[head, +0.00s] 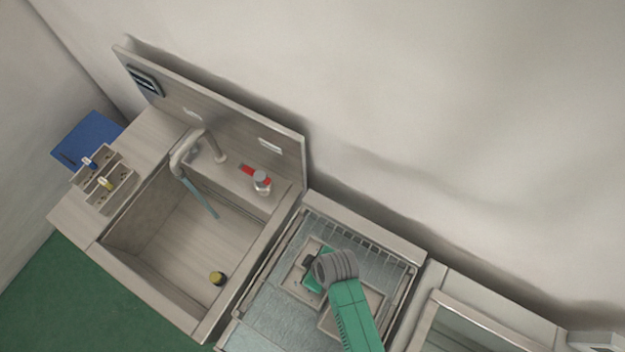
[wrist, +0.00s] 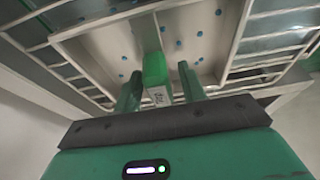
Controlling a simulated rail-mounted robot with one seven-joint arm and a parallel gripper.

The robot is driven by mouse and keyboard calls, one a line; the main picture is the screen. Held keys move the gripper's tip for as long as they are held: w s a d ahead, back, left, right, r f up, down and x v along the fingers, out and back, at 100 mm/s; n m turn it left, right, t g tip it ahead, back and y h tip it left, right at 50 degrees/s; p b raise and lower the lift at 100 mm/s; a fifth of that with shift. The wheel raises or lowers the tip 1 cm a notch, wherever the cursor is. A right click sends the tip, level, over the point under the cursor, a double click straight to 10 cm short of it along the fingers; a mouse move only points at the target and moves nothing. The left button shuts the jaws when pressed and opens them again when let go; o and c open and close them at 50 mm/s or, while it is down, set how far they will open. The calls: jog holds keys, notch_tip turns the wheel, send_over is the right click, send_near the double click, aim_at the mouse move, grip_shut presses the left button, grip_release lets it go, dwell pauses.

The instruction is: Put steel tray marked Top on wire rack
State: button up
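In the head view, the wire rack (head: 362,242) is set into the unit right of the sink. A small steel tray (head: 293,287) lies over its left part, and a second steel tray (head: 369,296) lies right of it, partly under my arm. My gripper (head: 311,279) is low over the left tray. In the wrist view, a pale perforated tray (wrist: 107,48) lies on the wire rack (wrist: 275,38). A green upright handle (wrist: 155,70) with a small label stands between the fingers of my gripper (wrist: 160,82). A gap shows on the handle's right side. The label is unreadable.
Left is a sink (head: 203,255) with a tap (head: 186,150) and a dark round piece with a yellow top (head: 217,278). A compartmented holder (head: 105,182) stands on its left ledge. A red-handled item (head: 258,178) is behind the sink. A lidded unit (head: 480,325) stands at right.

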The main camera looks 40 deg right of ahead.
jog(key=shift+r, duration=0.1)
jog(key=p+v, duration=0.1)
jog(key=v, duration=1.1)
jog(key=shift+d, duration=0.1)
